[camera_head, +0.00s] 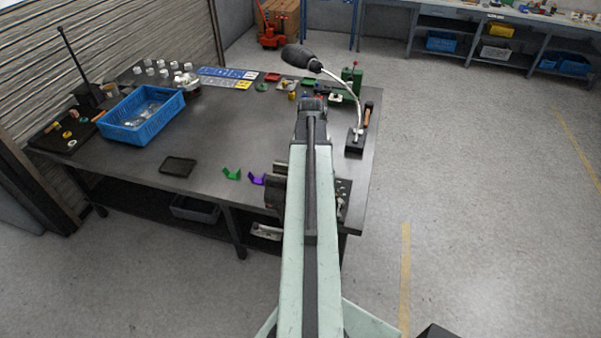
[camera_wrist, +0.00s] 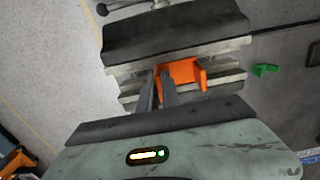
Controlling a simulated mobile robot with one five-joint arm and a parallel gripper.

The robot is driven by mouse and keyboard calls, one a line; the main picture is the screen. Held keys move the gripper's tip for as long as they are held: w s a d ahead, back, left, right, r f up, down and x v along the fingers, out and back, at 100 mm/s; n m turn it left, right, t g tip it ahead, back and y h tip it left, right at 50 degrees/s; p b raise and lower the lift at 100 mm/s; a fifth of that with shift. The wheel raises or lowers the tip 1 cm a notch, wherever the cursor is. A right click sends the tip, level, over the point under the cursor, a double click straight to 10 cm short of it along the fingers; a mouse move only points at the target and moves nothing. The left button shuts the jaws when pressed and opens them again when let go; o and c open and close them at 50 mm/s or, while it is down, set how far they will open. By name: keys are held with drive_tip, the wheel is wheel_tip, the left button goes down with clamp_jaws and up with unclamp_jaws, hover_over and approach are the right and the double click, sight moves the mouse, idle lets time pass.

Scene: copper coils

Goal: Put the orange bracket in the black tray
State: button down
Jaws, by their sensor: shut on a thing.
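The orange bracket (camera_wrist: 184,71) shows in the wrist view, between the pale jaws of a grey vise (camera_wrist: 178,30). My gripper (camera_wrist: 158,74) reaches down to the bracket's left part and is shut on it. I cannot tell whether the vise jaws touch the bracket. In the head view my arm hides the bracket and the gripper. The black tray (camera_head: 178,166) lies flat and looks empty near the table's front edge, left of the vise.
A green bracket (camera_head: 231,174) and a purple bracket (camera_head: 256,179) stand between the tray and the vise (camera_head: 274,190). A blue crate (camera_head: 143,115) is behind the tray. A lamp (camera_head: 355,140) stands at the right edge. The table's middle is clear.

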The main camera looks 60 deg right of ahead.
drive_tip(key=shift+r+p, duration=1.55)
drive_tip(key=shift+r, duration=0.3)
wheel_tip(320, 180, up, 3)
drive_tip(key=p, duration=0.3)
drive_tip(key=shift+r, duration=0.1)
drive_tip(key=shift+w, duration=0.1)
